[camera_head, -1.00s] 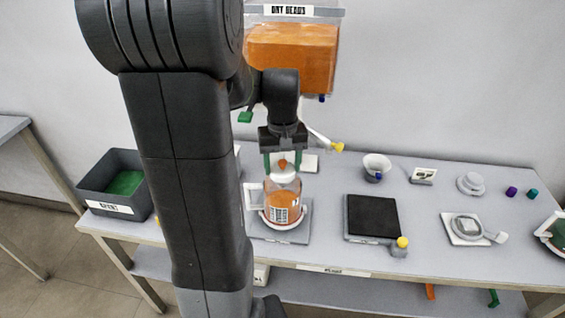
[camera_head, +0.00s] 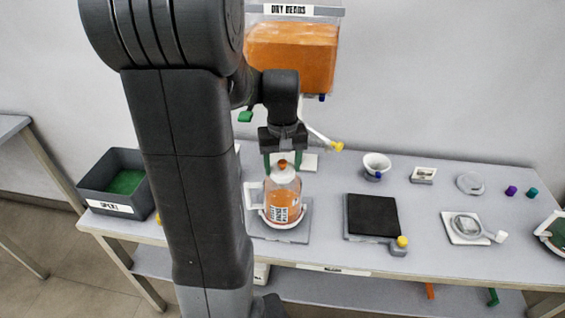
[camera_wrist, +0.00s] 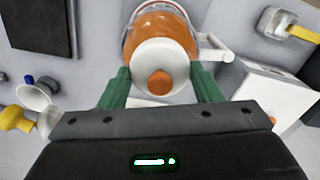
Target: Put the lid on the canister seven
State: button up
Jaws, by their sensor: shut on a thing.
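The canister (camera_head: 283,207) is clear with orange contents, a printed label and a white handle. It stands upright on a grey plate (camera_head: 262,232). The white lid (camera_head: 286,174) with an orange knob is at the canister's mouth; whether it is fully seated I cannot tell. My gripper (camera_head: 283,162) is above the canister, its green fingers pointing down. In the wrist view my gripper (camera_wrist: 158,72) has a finger on either side of the lid (camera_wrist: 140,62), shut on it, and the canister (camera_wrist: 150,25) lies behind it. No number seven is readable on the label.
A black-topped pad (camera_head: 372,215) stands to the right, with a white cup (camera_head: 376,163) behind it. A "DRY BEADS" hopper (camera_head: 290,60) hangs above. A grey bin (camera_head: 112,180) is at the left. Several small items lie at the right of the table.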

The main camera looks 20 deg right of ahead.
jog(key=o, duration=1.4)
jog(key=shift+r, duration=0.15)
jog(key=shift+r+p, duration=3)
jog(key=shift+r, duration=0.4)
grip_shut()
